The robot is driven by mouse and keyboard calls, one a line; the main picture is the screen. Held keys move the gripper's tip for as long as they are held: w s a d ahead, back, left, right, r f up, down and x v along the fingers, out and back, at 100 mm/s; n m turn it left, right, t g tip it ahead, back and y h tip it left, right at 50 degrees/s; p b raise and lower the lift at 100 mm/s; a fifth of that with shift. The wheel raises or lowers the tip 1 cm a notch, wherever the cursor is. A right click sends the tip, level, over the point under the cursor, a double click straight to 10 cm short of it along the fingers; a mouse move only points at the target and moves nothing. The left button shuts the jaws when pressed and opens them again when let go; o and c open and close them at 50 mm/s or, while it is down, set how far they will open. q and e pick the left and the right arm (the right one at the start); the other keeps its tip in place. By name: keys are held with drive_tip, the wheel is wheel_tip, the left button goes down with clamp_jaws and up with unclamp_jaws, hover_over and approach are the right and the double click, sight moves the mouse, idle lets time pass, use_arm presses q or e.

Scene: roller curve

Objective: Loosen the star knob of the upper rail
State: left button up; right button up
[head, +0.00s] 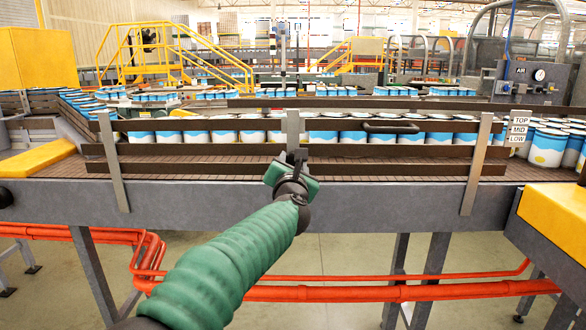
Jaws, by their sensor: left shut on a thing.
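The upper rail (240,125) is a long brown bar in front of a row of white and blue cans. A dark handle (392,127) is fixed to it right of the middle. My left gripper (291,158) is at the foot of the middle metal post (293,128), in front of the lower rail (400,151). It is shut on a small dark part, which I take to be the star knob; the gripper hides most of it. My green-sleeved left arm reaches up to it from below. My right gripper is not in view.
Metal posts stand left (112,160) and right (477,165) along the conveyor's grey side beam (400,203). A TOP, MID, LOW label plate (518,130) is at the right. Yellow covers (555,222) flank the conveyor. Orange pipes (400,292) run below.

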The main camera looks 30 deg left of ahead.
use_arm(q)
drive_tip(key=shift+f, duration=0.1)
idle(0.3)
drive_tip(key=o, duration=1.1)
drive_tip(key=shift+a, duration=0.1)
drive_tip(key=shift+c, duration=0.2)
drive_tip(key=o, duration=0.3)
drive_tip(key=shift+w+a+f, duration=0.15)
drive_tip(key=shift+w+f, duration=0.05)
drive_tip(key=shift+w, duration=0.1)
drive_tip(key=shift+s+r, duration=0.1)
drive_tip(key=shift+s, duration=0.05)
drive_tip(key=v, duration=1.6)
drive_tip(key=shift+s+d, duration=0.3)
